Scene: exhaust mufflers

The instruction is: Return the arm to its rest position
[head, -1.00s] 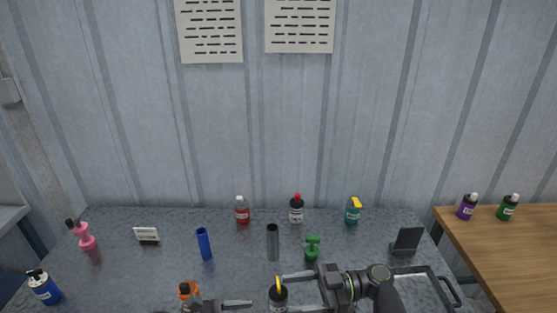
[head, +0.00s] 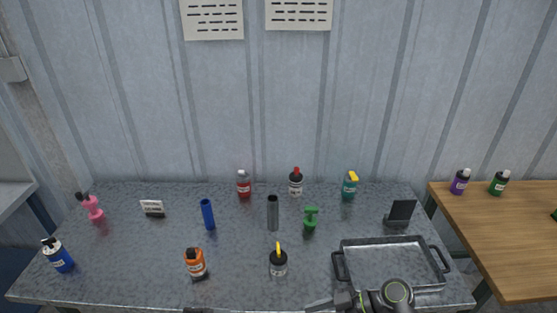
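My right arm shows at the bottom edge of the head view, in front of the metal tray (head: 388,291). Part of my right gripper (head: 330,304) shows there, with one finger pointing left; the rest is cut off, so I cannot tell if it is open or shut. It is apart from the dark bottle with a yellow tip (head: 279,265), which stands upright on the grey table (head: 235,285). My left gripper is not clearly visible; only a dark sliver shows at the bottom edge.
An orange bottle (head: 195,263), blue spray bottle (head: 58,256), blue cylinder (head: 207,214), grey cylinder (head: 272,213) and green bottle (head: 310,219) stand on the table. A black stand (head: 400,213) is behind the tray. A wooden table (head: 510,240) is at right.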

